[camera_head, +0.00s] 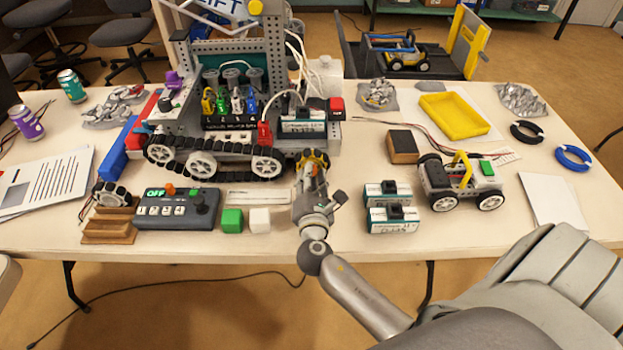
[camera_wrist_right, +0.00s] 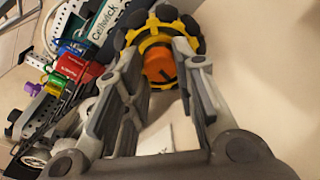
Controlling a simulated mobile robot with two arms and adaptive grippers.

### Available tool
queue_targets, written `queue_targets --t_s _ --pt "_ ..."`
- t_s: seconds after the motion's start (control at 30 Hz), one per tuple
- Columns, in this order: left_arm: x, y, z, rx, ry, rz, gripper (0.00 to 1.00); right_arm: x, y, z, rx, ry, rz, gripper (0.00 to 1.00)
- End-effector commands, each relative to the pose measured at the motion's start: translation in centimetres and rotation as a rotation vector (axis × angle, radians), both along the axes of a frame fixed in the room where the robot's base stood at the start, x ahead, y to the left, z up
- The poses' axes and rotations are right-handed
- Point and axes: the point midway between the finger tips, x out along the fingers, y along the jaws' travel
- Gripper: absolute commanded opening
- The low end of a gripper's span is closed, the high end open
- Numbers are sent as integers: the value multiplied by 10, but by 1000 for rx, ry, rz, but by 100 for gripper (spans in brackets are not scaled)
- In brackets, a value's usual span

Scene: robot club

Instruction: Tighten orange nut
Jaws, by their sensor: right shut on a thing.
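The orange nut (camera_wrist_right: 158,67) sits at the hub of a yellow and black wheel (camera_wrist_right: 160,28) in the right wrist view. The wheel also shows in the head view (camera_head: 318,156), at the right front end of the tracked robot (camera_head: 215,158). My right gripper (camera_head: 312,182) reaches in from the front, in front of the wheel. In the right wrist view, its fingers (camera_wrist_right: 163,72) lie on both sides of the nut and are shut on it. In the head view the nut is mostly hidden by the gripper. My left gripper is not in view.
A control box (camera_head: 178,210), a green cube (camera_head: 232,220) and a white cube (camera_head: 260,220) stand left of my right gripper. Batteries (camera_head: 392,219) and a small wheeled car (camera_head: 461,184) stand to its right. The table's front edge between is clear.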

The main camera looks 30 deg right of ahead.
Motion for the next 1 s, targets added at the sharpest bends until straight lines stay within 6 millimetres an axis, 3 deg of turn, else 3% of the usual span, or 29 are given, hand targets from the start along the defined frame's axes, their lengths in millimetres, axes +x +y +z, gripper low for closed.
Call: queue_targets --t_s 0.37,0.4,0.53,0.87,1.0 --pt "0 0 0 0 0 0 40 0 1 -1 5 0 1 2" --pt "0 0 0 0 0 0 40 0 1 -1 5 0 1 31" --pt "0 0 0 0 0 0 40 0 0 -1 4 0 0 48" --pt "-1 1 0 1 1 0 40 -1 1 0 3 -1 0 48" --pt "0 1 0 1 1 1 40 -12 8 0 5 1 2 48"
